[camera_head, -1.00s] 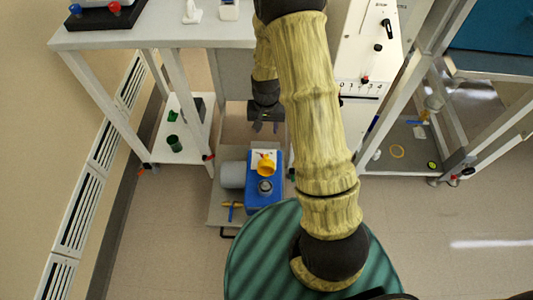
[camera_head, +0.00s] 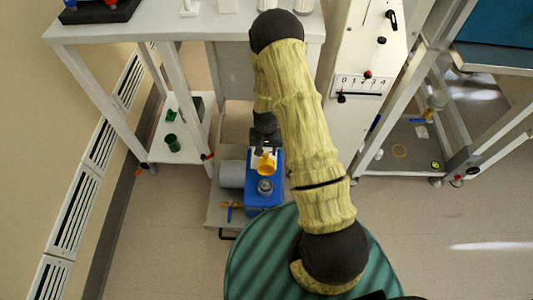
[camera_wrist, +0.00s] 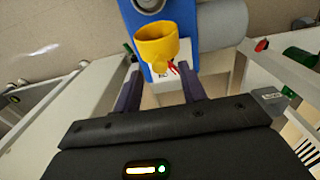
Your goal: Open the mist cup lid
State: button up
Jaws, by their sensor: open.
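A blue unit (camera_head: 264,202) sits low on a pulled-out shelf and also shows in the wrist view (camera_wrist: 184,14). A yellow cup-shaped part (camera_head: 266,165), round with a small tab, stands on it and shows in the wrist view (camera_wrist: 157,44). I cannot tell whether this is the mist cup or its lid. A grey round fitting (camera_head: 265,187) is on the unit's near part. My gripper (camera_wrist: 160,74) is open, its two dark fingers on either side of a white plate with red marks, just short of the yellow part. In the head view my gripper (camera_head: 265,149) is partly hidden.
A grey cylinder (camera_head: 231,174) lies left of the blue unit. A small yellow and blue tool (camera_head: 230,208) lies on the shelf. A white bench (camera_head: 200,30) stands above, with a side shelf holding a green cup (camera_head: 173,142). A white panel (camera_head: 360,75) stands right.

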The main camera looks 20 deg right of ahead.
notch_tip(320, 180, down, 2)
jog(key=shift+f, duration=0.1)
grip_shut()
